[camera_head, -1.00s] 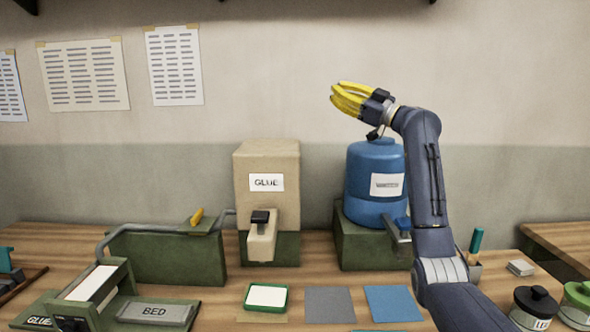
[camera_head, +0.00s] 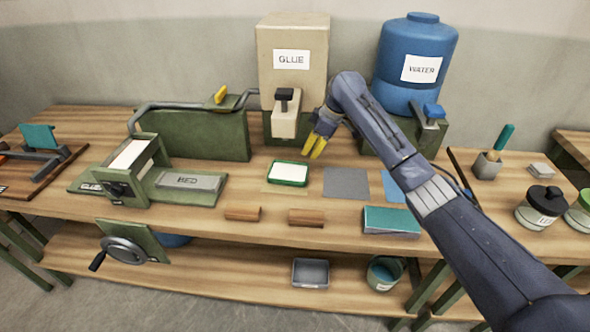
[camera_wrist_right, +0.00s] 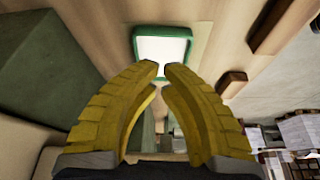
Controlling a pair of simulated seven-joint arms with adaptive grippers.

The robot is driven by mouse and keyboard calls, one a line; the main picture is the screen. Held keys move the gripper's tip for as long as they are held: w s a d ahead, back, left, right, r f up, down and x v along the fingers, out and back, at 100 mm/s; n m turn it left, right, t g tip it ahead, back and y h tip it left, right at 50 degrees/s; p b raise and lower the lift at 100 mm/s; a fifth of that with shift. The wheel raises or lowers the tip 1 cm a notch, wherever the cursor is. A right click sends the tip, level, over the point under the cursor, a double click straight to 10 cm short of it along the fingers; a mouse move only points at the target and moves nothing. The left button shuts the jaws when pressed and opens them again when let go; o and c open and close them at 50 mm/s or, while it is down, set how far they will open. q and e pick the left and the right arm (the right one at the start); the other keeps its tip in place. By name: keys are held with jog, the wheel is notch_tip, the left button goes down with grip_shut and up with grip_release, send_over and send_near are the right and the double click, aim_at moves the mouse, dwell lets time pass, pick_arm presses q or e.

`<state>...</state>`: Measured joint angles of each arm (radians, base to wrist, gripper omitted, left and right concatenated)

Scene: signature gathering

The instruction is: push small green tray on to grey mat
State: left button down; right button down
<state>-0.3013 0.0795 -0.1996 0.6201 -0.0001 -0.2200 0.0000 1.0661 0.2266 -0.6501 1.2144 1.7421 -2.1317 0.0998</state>
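The small green tray (camera_head: 289,173), with a white inside, lies on a tan mat (camera_head: 285,189). The grey mat (camera_head: 346,183) lies bare just to its right. My right gripper (camera_head: 316,153) has yellow fingers pointing down, behind and right of the tray, apart from it. In the right wrist view the gripper's fingertips (camera_wrist_right: 162,66) are close together with a narrow gap and nothing between them. The tray shows beyond them (camera_wrist_right: 161,34). Whether this counts as open or shut is unclear. My left gripper is not in view.
A glue dispenser (camera_head: 293,64) and a blue water tank (camera_head: 418,60) stand at the back. A blue mat (camera_head: 393,188) is right of the grey one, partly under my arm. Two wooden blocks (camera_head: 306,217) and a teal book (camera_head: 391,220) lie along the front edge.

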aim_at(295, 176)
jog(key=shift+s+a+r+n, duration=0.25)
jog(key=shift+a+n, duration=0.1)
jog(key=shift+n, duration=0.25)
jog(key=x, duration=0.7)
jog(key=shift+f, duration=0.35)
jog(key=shift+x, duration=0.75)
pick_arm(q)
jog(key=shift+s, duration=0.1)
